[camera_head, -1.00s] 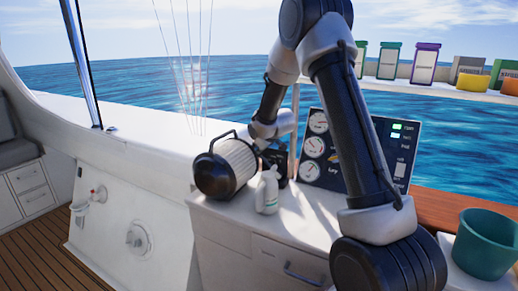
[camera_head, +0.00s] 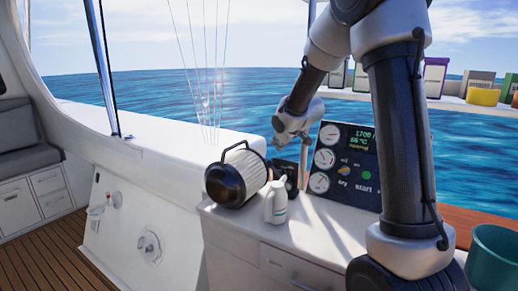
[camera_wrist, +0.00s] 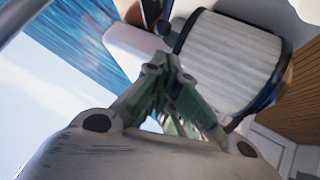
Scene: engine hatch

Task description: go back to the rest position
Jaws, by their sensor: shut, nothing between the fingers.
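My arm reaches from the right of the head view out over the white counter (camera_head: 335,232). In the wrist view, my gripper (camera_wrist: 166,62) has its two fingers drawn together, with nothing between them. A large white pleated cylinder with dark ends and a handle (camera_head: 240,172) lies on the counter in the head view. It also shows in the wrist view (camera_wrist: 232,58), just beyond and to the right of the fingertips. I cannot tell whether they touch. In the head view, the fingers are hard to make out.
A white bottle (camera_head: 275,203) stands right of the cylinder. Behind it is a dark gauge panel (camera_head: 347,165). A teal bucket (camera_head: 496,258) is at the far right. Several colored containers stand on a back shelf (camera_head: 450,103). Wooden floor (camera_head: 45,255) lies left.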

